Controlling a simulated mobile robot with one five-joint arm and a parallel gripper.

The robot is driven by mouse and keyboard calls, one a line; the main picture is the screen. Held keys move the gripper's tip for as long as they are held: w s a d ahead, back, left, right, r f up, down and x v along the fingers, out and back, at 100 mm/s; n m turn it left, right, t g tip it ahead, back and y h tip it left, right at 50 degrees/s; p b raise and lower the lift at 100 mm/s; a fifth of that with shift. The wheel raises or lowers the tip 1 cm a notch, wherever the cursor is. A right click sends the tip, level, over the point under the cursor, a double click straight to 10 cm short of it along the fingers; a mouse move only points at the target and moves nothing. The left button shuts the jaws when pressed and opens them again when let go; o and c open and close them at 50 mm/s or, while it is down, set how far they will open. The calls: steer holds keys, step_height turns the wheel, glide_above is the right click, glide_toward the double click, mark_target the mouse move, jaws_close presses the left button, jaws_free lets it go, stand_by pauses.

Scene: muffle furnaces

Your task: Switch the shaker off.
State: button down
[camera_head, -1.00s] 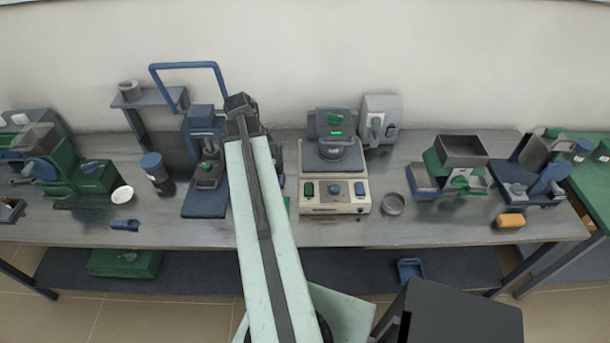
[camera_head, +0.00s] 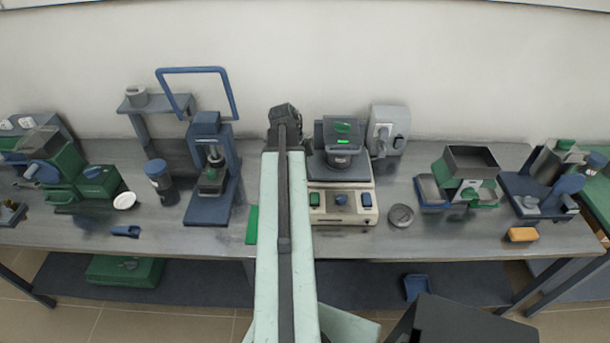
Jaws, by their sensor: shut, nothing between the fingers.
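The device that looks like the shaker (camera_head: 343,221) stands on the bench at the middle, with a beige base and a dark platform carrying a small grey vessel (camera_head: 339,160). Its front panel has a green button (camera_head: 314,199), a blue knob (camera_head: 340,200) and a blue button (camera_head: 367,200). A dark display (camera_head: 342,130) with a lit green readout stands at its back. My gripper (camera_head: 284,112) is at the end of my raised arm, left of the display, shut and empty. My arm overlaps the shaker's left edge in the picture; the fingertips are hard to make out.
A blue press-like stand (camera_head: 208,208) is left of my arm. A round grey dish (camera_head: 401,215) sits right of the shaker, and a grey hopper device (camera_head: 471,160) stands farther right.

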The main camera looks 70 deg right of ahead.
mark_target(314, 194)
steer(key=b+x, duration=0.2)
steer(key=x, duration=0.1)
steer(key=b+x, duration=0.3)
steer(key=w+b+x, duration=0.1)
steer(key=b+x, duration=0.1)
steer(key=x, duration=0.1)
steer(key=shift+w+a+f, duration=0.1)
steer(key=shift+f, duration=0.1)
steer(key=shift+f+b, duration=0.1)
steer(key=shift+b, duration=0.2)
steer(key=shift+f+b, duration=0.35)
steer(key=shift+r, duration=0.15)
